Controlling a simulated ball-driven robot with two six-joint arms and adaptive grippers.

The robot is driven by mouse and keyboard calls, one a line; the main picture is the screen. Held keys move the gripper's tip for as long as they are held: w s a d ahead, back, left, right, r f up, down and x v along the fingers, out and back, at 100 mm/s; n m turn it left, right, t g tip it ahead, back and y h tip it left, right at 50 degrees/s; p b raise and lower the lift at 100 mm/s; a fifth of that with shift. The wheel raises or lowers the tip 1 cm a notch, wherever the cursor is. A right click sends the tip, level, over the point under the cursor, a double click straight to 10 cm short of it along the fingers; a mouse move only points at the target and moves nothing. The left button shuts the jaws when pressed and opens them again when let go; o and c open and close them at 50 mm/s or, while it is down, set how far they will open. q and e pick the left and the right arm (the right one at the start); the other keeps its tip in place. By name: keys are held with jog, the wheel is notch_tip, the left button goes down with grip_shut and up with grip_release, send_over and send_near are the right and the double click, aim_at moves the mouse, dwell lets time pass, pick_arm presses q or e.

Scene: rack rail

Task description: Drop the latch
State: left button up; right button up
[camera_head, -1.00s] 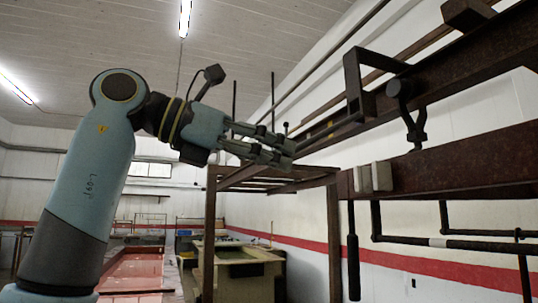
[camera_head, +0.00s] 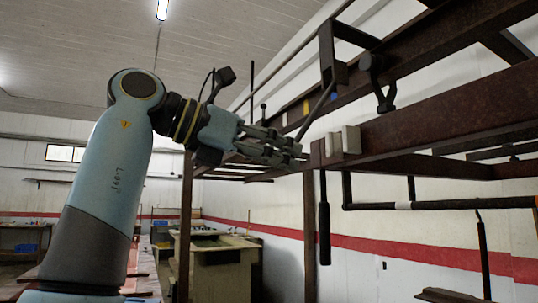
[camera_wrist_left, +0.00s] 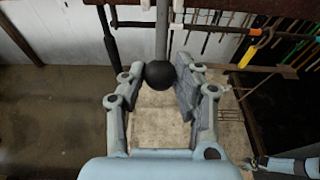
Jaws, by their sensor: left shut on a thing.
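The latch arm (camera_head: 318,110) is a thin dark rod that slants down and left from an upright bracket (camera_head: 327,55) beside the upper rail. Its lower end meets my left gripper (camera_head: 296,150). In the left wrist view the rod (camera_wrist_left: 162,30) ends in a black ball knob (camera_wrist_left: 159,74). The fingers of my left gripper are shut on the knob, one on each side. A light blue part (camera_wrist_left: 290,166) at the lower right of the wrist view looks like my right arm; its fingers are not clear.
The brown lower rail (camera_head: 430,115) carries two pale blocks (camera_head: 351,139) close to the right of my left gripper. A dark hook (camera_head: 377,75) hangs from the upper rail. A black-gripped handle (camera_head: 324,230) hangs below. A workbench (camera_head: 222,262) stands beneath.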

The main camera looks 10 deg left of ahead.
pick_arm(q)
jog(key=shift+w+d+f+b, duration=0.45)
jog(key=shift+d+f, duration=0.1)
jog(key=shift+d, duration=0.1)
jog(key=shift+w+d+f+b, duration=0.45)
jog(key=shift+d+f, duration=0.05)
jog(key=shift+d, duration=0.15)
jog(key=shift+c, duration=0.2)
jog(key=shift+b+x, duration=0.75)
jog(key=shift+x, duration=1.4)
jog(key=shift+r+x, duration=0.2)
jog(key=shift+x, duration=0.85)
jog(key=shift+r+x, duration=0.15)
jog(key=shift+x, duration=0.9)
jog(key=shift+w+d+r, duration=0.1)
jog(key=shift+d, duration=0.3)
jog(key=shift+c, duration=0.2)
jog(key=o, duration=1)
jog(key=shift+w, duration=0.15)
jog(key=shift+o, duration=0.4)
